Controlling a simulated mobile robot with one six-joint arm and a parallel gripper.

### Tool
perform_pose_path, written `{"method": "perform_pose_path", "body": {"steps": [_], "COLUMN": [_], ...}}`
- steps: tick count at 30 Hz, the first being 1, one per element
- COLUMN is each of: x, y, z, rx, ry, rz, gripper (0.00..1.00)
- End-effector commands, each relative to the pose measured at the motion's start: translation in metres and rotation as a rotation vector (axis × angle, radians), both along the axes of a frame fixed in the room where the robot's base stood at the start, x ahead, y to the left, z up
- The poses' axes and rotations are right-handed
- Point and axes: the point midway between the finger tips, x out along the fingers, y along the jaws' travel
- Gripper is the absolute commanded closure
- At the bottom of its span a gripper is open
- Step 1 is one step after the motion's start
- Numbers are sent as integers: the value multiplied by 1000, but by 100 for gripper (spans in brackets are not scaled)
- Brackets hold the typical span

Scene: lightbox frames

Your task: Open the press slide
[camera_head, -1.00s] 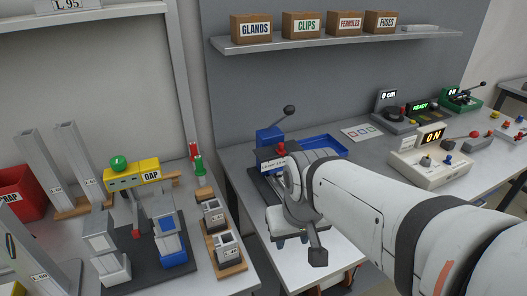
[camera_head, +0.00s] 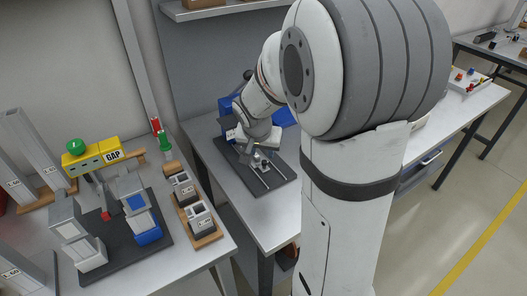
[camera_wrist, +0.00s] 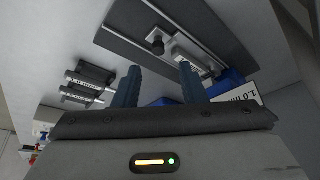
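The press (camera_head: 228,104) is blue and stands on the bench, largely hidden behind my arm. Its dark base plate (camera_head: 283,182) carries two bright rails running toward the front. The slide is a small metal piece with a dark knob (camera_wrist: 157,42) between the rails in the wrist view; its travel is hard to judge. My gripper (camera_wrist: 158,84) is open, with two dark blue fingers apart and nothing between them. The knob appears beyond the fingertips, apart from them. In the head view, my arm's end is low over the plate, and the fingers are hard to make out.
A blue tray (camera_head: 285,112) lies behind the press. The left table holds the yellow GAP gauge (camera_head: 93,158) and square-tube pieces in a wooden rack (camera_head: 207,237). A shelf (camera_head: 200,12) hangs above.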

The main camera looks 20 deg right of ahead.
Motion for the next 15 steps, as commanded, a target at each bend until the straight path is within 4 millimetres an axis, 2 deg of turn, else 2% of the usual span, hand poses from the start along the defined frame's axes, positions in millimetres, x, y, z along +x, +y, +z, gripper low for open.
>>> {"method": "perform_pose_path", "body": {"steps": [1, 6, 10, 15], "x": [2, 10, 15, 18], "y": [-2, -8, -11, -12], "z": [-10, -35, -48, -55], "rx": [0, 0, 0, 0], "ry": [6, 5, 3, 1], "rz": [0, 0, 1, 2], "gripper": [62, 62, 62, 62]}}
